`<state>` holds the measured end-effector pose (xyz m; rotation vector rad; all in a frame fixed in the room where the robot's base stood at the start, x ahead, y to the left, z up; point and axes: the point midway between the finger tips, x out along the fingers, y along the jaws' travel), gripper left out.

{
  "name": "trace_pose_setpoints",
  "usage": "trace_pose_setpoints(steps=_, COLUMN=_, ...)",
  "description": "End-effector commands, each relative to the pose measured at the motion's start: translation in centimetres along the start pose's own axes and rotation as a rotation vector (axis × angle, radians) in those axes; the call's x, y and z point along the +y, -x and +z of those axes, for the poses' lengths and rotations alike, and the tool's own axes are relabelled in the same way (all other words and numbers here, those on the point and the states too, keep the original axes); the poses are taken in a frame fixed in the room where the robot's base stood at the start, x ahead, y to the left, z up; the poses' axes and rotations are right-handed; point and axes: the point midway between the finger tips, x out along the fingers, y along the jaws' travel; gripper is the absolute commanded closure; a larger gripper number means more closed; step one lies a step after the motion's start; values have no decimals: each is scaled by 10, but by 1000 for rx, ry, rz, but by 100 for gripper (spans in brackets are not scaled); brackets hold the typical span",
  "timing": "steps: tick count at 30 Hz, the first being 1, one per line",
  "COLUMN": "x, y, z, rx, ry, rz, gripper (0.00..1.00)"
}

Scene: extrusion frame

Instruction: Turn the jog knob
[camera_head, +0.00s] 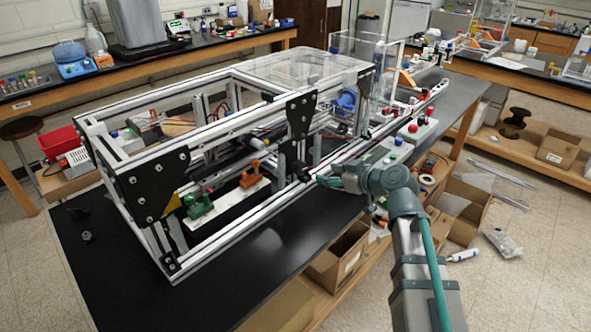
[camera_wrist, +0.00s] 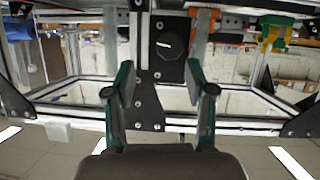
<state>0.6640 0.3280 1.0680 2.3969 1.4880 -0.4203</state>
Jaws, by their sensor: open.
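The jog knob (camera_wrist: 170,45) is a round black dial with a white mark, set on a black plate (camera_wrist: 160,70) on the metal frame. In the wrist view it shows between the two fingers of my open, empty gripper (camera_wrist: 158,16), nearer the right finger. No contact with the knob is visible. In the head view my gripper (camera_head: 325,180) is at the near right side of the extrusion frame (camera_head: 235,125).
Green (camera_head: 198,205) and orange (camera_head: 250,175) parts sit on a white strip inside the frame. A control box with red and green buttons (camera_head: 415,130) stands at the right. Cardboard boxes (camera_head: 340,255) are below the black bench (camera_head: 270,250). The bench's front left is mostly clear.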

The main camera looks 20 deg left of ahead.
Motion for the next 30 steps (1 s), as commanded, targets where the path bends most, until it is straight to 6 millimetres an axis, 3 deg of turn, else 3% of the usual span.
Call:
trace_pose_setpoints(steps=5, x=-12, y=-7, z=-16, rx=15, ry=24, rz=-20, gripper=45)
trace_pose_setpoints(steps=21, x=-12, y=-88, z=-18, rx=12, ry=22, rz=-21, gripper=45)
trace_pose_setpoints(steps=30, x=-14, y=-110, z=-16, rx=13, ry=22, rz=-19, gripper=45)
